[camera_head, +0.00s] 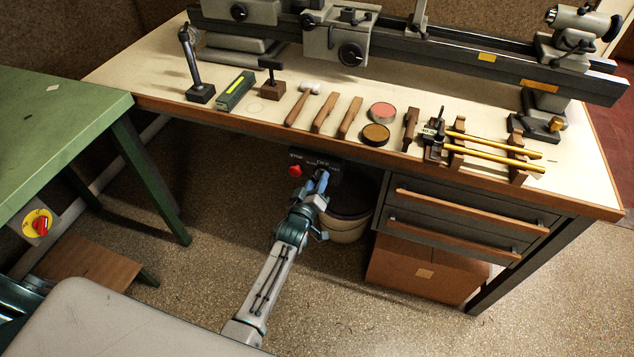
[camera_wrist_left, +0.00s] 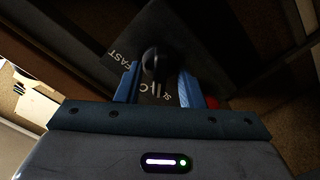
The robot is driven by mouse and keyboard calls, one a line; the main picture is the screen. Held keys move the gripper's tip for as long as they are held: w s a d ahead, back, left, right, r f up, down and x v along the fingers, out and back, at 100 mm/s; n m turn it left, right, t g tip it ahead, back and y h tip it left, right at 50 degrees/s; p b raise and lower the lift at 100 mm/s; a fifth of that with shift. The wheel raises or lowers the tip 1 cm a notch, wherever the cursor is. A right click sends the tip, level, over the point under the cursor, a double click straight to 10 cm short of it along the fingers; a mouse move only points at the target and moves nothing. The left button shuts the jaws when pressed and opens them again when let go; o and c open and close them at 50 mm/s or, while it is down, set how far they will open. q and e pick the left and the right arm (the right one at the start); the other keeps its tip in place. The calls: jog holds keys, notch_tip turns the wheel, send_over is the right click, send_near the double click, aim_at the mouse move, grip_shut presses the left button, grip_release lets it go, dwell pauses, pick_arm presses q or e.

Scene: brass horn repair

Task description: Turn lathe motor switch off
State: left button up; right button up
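The lathe's dark control panel (camera_head: 335,173) hangs under the front edge of the bench, with a red button (camera_head: 295,171) on its left. In the left wrist view, the panel (camera_wrist_left: 140,42) has white lettering, including "FAST", and a black switch knob (camera_wrist_left: 154,62). My left gripper (camera_head: 320,182) is at the panel and covers part of it in the head view. In the left wrist view, its two blue fingers (camera_wrist_left: 158,88) stand apart, one on each side of the knob. I cannot tell whether they touch it. My right gripper is not in view.
The lathe (camera_head: 450,50) stands along the back of the bench (camera_head: 225,113), with hand tools in front. Drawers (camera_head: 460,215), a cardboard box (camera_head: 425,268) and a round bin (camera_head: 345,228) are right of my left arm. A green table (camera_head: 60,130) stands left.

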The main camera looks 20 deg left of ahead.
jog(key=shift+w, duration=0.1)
pick_arm(q)
grip_shut()
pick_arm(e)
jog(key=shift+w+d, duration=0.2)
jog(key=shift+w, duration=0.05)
pick_arm(q)
jog(key=shift+m, duration=0.3)
jog(key=shift+d+m+b, duration=0.2)
jog(key=shift+m+b, duration=0.55)
jog(key=shift+m, duration=2.95)
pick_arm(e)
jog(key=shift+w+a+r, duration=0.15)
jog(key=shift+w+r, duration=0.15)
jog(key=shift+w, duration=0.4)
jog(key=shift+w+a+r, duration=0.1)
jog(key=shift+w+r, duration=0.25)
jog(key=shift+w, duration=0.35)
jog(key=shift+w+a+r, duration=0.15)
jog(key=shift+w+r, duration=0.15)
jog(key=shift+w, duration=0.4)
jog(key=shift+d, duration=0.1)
